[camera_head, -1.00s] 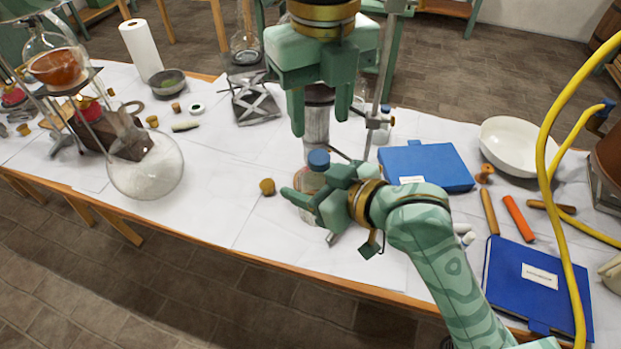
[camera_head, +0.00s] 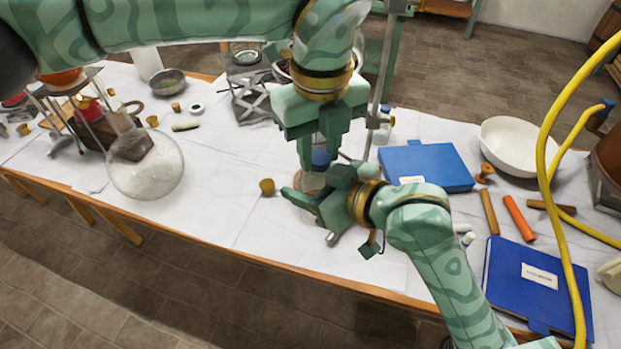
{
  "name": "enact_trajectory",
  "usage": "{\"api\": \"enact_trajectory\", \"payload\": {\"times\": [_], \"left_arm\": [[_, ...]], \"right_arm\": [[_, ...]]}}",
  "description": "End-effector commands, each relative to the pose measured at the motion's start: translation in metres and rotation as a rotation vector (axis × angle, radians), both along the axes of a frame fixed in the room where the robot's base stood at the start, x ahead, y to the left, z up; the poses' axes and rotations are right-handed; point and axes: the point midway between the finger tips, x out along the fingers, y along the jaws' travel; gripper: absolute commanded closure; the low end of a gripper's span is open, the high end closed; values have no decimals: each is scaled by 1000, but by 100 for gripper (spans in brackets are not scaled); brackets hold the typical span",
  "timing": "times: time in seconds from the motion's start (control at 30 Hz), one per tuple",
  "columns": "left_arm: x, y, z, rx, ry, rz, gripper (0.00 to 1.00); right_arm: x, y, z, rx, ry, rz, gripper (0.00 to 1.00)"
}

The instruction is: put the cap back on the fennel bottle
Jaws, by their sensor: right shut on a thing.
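The fennel bottle (camera_head: 311,183) is a small clear bottle standing near the front edge of the table; its label is not readable. The fingers partly hide the cap, and contact is not clear.
A round glass flask (camera_head: 146,170) is further left. A metal stand rod (camera_head: 383,80) rises close behind my left gripper. A blue book (camera_head: 425,166) lies to the right. The front middle of the table is clear.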

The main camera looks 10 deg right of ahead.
Motion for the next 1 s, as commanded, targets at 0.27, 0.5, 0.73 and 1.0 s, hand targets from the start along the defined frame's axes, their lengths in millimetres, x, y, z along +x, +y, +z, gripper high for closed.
{"api": "enact_trajectory", "payload": {"times": [0.27,0.5,0.73,1.0], "left_arm": [[0,0,0,0,-1,0,50],[0,0,1,0,-1,0,50],[0,0,21,-1,-3,1,50],[0,0,46,0,0,-1,50]], "right_arm": [[0,0,1,1,-1,1,100],[0,0,0,1,-1,1,100],[0,0,1,1,-1,0,100],[0,0,1,1,-1,0,100]]}}
